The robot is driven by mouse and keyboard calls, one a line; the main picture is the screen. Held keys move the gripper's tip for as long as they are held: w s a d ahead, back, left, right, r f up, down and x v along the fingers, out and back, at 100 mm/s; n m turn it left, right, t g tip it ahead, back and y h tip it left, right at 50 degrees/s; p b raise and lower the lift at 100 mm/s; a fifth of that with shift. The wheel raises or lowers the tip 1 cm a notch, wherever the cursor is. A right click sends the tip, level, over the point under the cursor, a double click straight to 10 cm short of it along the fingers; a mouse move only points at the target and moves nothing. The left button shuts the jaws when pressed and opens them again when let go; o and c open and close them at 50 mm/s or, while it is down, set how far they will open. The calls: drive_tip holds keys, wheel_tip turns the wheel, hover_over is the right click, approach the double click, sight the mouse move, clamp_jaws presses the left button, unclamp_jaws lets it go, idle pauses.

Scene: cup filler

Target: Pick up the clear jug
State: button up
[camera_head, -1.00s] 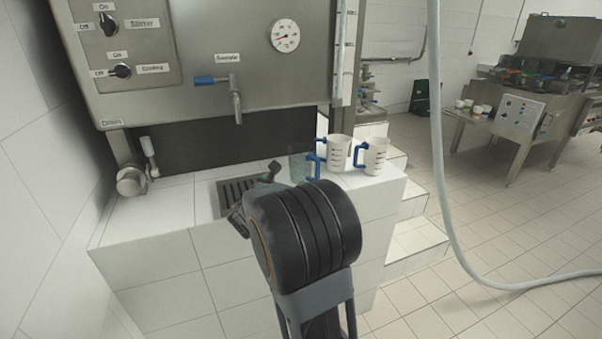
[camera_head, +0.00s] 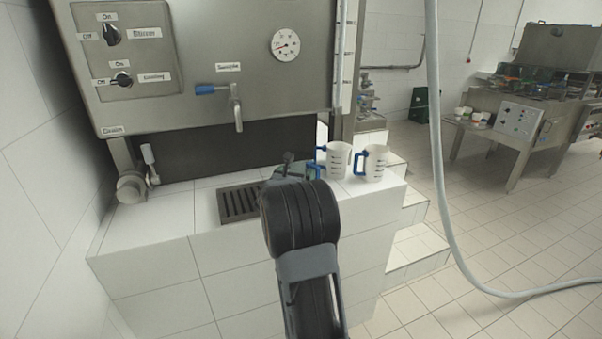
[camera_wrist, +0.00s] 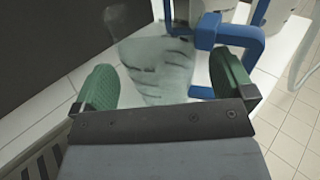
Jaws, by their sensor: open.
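The clear jug (camera_wrist: 158,70) is see-through with dark marks and a blue handle (camera_wrist: 207,32). In the wrist view it stands on the white tiled ledge just ahead of my gripper (camera_wrist: 168,85). My gripper's green fingers are apart, one on each side of the jug's near part in that view; I cannot tell whether they touch it. The right finger overlaps the blue handle. In the head view my gripper (camera_head: 290,170) is at the ledge, and my arm hides most of the jug; a bit of its blue handle (camera_head: 314,171) shows.
Two white jugs with blue handles, a left one (camera_head: 337,160) and a right one (camera_head: 375,163), stand close on the right. A steel tank with a tap (camera_head: 237,112) overhangs the ledge. Steps (camera_head: 415,245) drop away right.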

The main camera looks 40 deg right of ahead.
drive_tip(key=shift+x, duration=1.5)
drive_tip(key=shift+c, duration=0.4)
drive_tip(key=c, duration=0.6)
